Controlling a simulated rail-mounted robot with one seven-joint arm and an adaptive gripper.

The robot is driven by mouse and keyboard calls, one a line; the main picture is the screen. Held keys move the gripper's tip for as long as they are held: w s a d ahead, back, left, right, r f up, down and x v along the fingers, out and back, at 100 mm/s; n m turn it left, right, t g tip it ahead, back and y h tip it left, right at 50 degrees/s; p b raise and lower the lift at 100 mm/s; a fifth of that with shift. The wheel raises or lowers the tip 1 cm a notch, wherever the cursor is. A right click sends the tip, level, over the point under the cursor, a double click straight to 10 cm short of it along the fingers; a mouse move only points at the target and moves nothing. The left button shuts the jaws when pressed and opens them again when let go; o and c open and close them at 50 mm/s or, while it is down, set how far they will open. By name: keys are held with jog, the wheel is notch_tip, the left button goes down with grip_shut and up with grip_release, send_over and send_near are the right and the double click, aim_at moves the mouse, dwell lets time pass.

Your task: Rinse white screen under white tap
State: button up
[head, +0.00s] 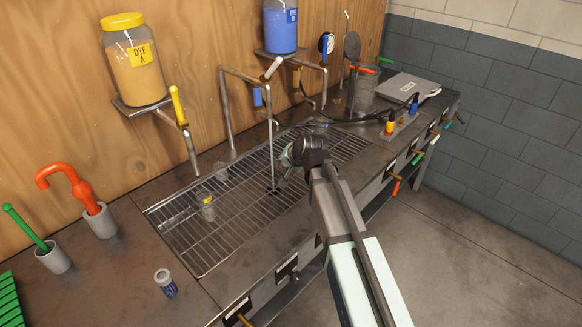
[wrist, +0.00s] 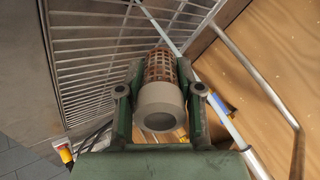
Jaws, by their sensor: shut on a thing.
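My gripper (wrist: 160,80) is shut on a screen (wrist: 158,102). The screen is a short cylinder with a pale grey-white open collar towards the camera and brown mesh at its far end. In the head view my gripper (head: 288,157) is over the right part of the sink grate, by a thin metal downpipe. The screen is mostly hidden there by my arm. A white-handled tap (head: 272,68) stands above and behind my gripper, below the blue dye jar.
The metal grate (head: 235,235) holds a small clear cup with a yellow label (head: 207,206) and other clear vessels. Metal pipes (head: 226,110) rise behind it. A yellow-handled tap (head: 177,105) is at left; a grey case (head: 408,88) is at right.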

jog(key=shift+w+a, duration=0.1)
jog(key=w+a, duration=0.4)
jog(key=w, duration=0.3)
jog(key=shift+w+a, duration=0.2)
jog(key=shift+w, duration=0.2)
dwell(3.1)
jog(key=s+d, duration=0.8)
jog(key=s, duration=0.3)
jog(key=shift+s+d, duration=0.15)
jog(key=shift+s, duration=0.15)
dwell(0.5)
jog(key=d+m+t+h, duration=0.1)
jog(key=d+m+h, duration=0.3)
jog(key=d, duration=1.1)
jog(key=shift+s+d+r+m, duration=0.25)
jog(key=shift+d+m, duration=0.05)
jog(key=shift+m, duration=0.7)
